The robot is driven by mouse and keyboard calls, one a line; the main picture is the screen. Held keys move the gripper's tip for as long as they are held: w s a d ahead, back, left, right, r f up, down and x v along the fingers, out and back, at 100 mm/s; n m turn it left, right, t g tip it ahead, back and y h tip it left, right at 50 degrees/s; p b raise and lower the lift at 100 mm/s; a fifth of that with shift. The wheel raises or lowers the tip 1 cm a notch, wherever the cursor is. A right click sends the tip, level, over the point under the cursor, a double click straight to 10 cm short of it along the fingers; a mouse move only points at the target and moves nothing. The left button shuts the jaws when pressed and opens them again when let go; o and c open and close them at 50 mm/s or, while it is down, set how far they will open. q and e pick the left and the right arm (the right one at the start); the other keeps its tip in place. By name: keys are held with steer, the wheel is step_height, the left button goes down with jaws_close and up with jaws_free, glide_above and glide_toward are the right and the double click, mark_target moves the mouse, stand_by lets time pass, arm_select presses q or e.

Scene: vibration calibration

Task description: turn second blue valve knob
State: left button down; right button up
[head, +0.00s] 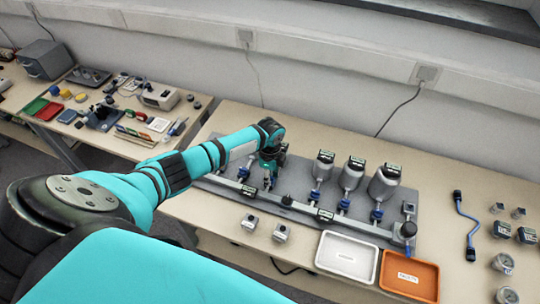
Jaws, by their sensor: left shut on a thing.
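A grey manifold board (225,190) lies on the bench with a row of blue valve knobs along a metal pipe. The leftmost blue knob (243,172) shows left of my left gripper, and more blue knobs (315,196), (344,205) and (376,214) stand to the right. My left gripper (269,180) points down at the row, in the gap between the leftmost knob and the others. It is shut on the second blue knob from the left, which the fingers mostly hide. How far that knob is turned cannot be seen. My right gripper is not in view.
Several grey vessels (351,176) stand behind the pipe, right of my gripper. A white tray (347,256) and an orange tray (409,276) lie at the front edge. A blue bent pipe (467,224) and small jars are at the right. A cluttered second bench is at the left.

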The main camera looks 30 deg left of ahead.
arm_select(q)
steer(key=shift+w+r, duration=0.1)
steer(key=shift+r, duration=0.05)
steer(key=c, duration=1)
jaws_free()
step_height(320, 180, up, 12)
steer(key=shift+f, duration=0.1)
